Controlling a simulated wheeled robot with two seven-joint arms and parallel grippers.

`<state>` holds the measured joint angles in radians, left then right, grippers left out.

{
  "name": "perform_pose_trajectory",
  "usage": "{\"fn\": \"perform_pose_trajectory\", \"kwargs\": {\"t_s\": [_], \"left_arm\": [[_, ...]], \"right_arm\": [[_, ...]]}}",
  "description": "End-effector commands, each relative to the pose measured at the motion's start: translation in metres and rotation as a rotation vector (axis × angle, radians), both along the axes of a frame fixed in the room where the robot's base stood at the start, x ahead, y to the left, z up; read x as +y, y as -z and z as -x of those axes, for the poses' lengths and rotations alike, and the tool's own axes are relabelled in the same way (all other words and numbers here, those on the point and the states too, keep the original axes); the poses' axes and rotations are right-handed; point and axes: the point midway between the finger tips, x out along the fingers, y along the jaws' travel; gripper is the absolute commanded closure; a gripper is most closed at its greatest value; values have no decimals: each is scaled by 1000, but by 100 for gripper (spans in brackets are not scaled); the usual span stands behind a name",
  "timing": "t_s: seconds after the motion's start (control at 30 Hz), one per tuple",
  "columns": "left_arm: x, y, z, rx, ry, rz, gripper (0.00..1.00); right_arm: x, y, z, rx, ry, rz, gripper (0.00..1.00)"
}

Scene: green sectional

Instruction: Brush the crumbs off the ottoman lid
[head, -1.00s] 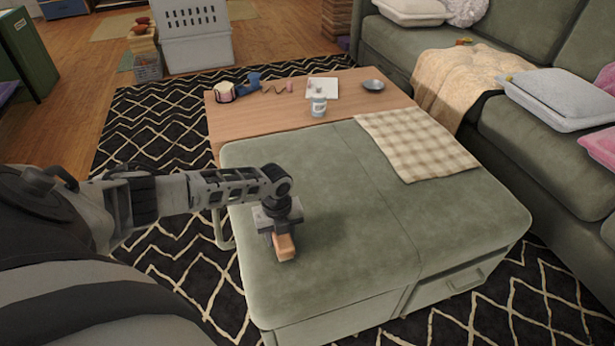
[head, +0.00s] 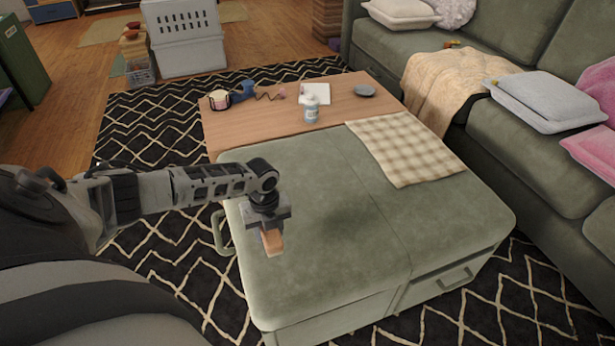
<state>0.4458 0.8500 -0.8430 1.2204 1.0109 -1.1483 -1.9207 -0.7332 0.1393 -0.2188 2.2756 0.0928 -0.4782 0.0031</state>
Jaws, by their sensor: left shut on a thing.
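The green ottoman (head: 340,240) stands in front of me, with a seam across its padded lid. My left gripper (head: 270,232) is over the left part of the lid, pointing down. It is shut on a wooden block-like brush (head: 272,243). Whether the brush touches the lid is hard to tell; its underside is hidden. I cannot make out crumbs on the lid at this size. My right gripper is not in view.
A checked cloth (head: 405,150) lies over the lid's far right corner. Behind is a wooden table top (head: 345,108) with a white bottle (head: 311,110), a grey dish (head: 364,90) and a notepad (head: 316,93). The green sofa (head: 510,140) borders the right side.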

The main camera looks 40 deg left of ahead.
Motion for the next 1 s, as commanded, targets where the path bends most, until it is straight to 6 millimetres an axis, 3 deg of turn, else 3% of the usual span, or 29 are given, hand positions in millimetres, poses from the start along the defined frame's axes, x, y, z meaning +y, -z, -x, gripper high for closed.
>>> {"fn": "perform_pose_trajectory", "kwargs": {"t_s": [0.03,0.23,1.0], "left_arm": [[1,-10,0,0,-1,0,81],[1,-21,1,0,-4,0,81],[2,-22,1,-1,-4,1,81]], "right_arm": [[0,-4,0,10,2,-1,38],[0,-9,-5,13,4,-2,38],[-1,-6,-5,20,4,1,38]]}}
